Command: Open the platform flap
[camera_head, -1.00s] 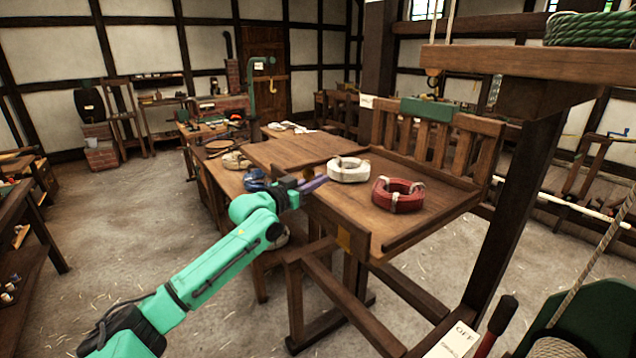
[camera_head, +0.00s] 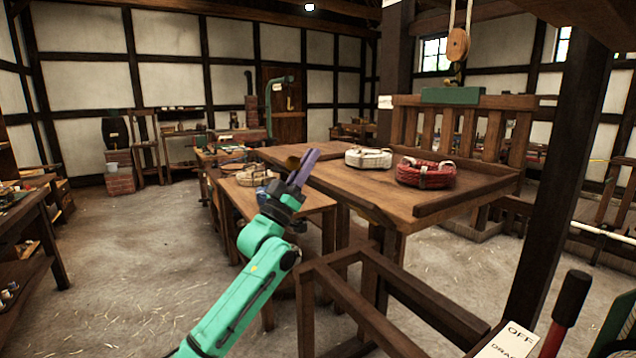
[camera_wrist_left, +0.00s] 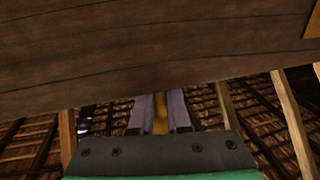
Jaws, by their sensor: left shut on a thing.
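The wooden platform (camera_head: 385,187) has a slatted back and carries a white rope coil (camera_head: 368,158) and a red rope coil (camera_head: 425,172). A flat board (camera_head: 272,153) extends at its left end; I cannot tell for sure whether this is the flap. My left gripper (camera_head: 303,168) points up at the platform's near left edge. In the left wrist view its fingers (camera_wrist_left: 160,110) are shut on a narrow yellow-brown piece (camera_wrist_left: 160,113), under a broad dark wooden board (camera_wrist_left: 150,50). The far end of that piece is hidden. My right gripper is not in view.
A lower bench (camera_head: 247,197) with a tan coil (camera_head: 255,176) stands left of the platform. A wooden frame (camera_head: 350,290) stands in front. A dark post (camera_head: 555,190) and a red lever (camera_head: 563,318) are at the right. The floor at left is clear.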

